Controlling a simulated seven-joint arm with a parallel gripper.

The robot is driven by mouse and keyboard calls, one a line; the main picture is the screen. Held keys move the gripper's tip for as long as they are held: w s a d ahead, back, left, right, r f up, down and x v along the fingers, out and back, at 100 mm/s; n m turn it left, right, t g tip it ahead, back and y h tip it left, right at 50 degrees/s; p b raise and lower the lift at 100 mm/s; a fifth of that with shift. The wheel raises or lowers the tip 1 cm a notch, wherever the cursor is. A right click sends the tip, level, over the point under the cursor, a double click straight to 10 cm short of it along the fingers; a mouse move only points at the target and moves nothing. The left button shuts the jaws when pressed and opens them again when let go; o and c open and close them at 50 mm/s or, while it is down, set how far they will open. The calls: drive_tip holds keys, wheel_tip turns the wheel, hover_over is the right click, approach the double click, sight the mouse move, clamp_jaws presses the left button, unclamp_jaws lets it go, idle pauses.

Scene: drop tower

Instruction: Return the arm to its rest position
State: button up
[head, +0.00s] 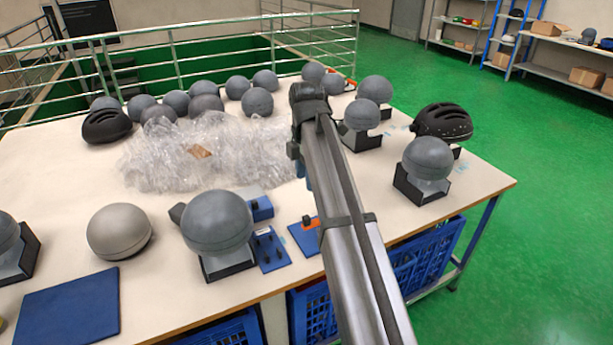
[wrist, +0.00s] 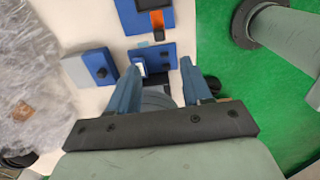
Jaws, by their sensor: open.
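My arm (head: 345,220) reaches from the lower right over the table (head: 165,285), and its end is above the table's right half. In the wrist view my gripper (wrist: 158,80) points down with its two blue fingers spread apart. The fingers hold nothing that I can see. A blue fixture (wrist: 152,57) lies below, just past the fingertips. Part of a dark grey round object (wrist: 158,101) shows between the fingers, and the rest of it is hidden. In the head view the arm hides most of the gripper.
Crumpled clear plastic (head: 165,165) lies left of my arm. Grey domes on stands, such as the front one (head: 217,222), and a black helmet (head: 442,122) stand around. A blue plate with an orange part (head: 305,237) is near the front edge. Railings (head: 210,50) run behind.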

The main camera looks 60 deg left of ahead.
idle(0.3)
